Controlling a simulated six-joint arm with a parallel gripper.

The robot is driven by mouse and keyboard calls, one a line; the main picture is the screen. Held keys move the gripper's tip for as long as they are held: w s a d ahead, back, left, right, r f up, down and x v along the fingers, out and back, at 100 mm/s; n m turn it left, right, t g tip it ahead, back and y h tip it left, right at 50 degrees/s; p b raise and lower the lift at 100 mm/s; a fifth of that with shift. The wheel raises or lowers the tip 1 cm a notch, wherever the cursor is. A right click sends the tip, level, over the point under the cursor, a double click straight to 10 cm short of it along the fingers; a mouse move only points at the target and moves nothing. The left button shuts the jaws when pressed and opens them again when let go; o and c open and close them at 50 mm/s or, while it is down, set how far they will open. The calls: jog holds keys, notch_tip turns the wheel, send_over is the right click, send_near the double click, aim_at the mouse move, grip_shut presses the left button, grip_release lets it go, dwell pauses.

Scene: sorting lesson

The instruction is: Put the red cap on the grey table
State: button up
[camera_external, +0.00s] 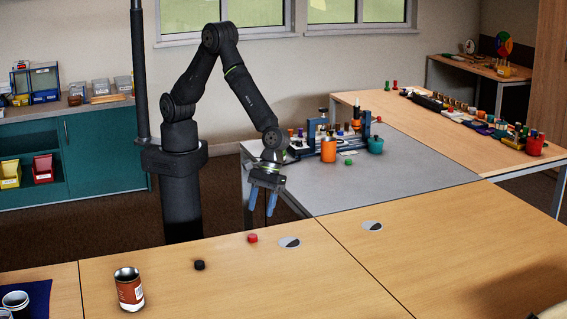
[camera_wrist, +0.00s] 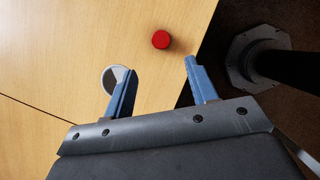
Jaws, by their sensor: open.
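The red cap (camera_external: 252,238) lies on the wooden table near its back edge. It also shows in the wrist view (camera_wrist: 161,40), beyond my fingertips and between their lines. My gripper (camera_external: 262,207) hangs above and behind the table edge, pointing down, with its blue fingers apart and nothing between them. In the wrist view my gripper (camera_wrist: 160,75) is open and empty. The grey table (camera_external: 400,172) stands behind the wooden one, to the right of my gripper.
A black cap (camera_external: 199,265) and a brown-labelled can (camera_external: 129,289) stand left on the wooden table. A round grey-and-white disc (camera_external: 289,242) lies right of the red cap. The grey table holds an orange container (camera_external: 328,149), a teal pot (camera_external: 375,145) and a green cap (camera_external: 348,162); its front is clear.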

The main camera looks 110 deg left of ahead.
aim_at(253, 236)
jog(key=x, duration=0.8)
jog(key=shift+s+d+f, duration=0.15)
jog(key=shift+d, duration=0.1)
jog(key=c, duration=1.1)
grip_shut()
jog(key=shift+r, duration=0.85)
notch_tip(253, 236, up, 3)
jog(key=s+d+r, duration=0.4)
jog(key=s+r, duration=0.2)
jog(key=s, duration=0.4)
jog(key=shift+s+d+r, duration=0.2)
jog(key=shift+s+d, duration=0.15)
jog(key=shift+d, duration=0.05)
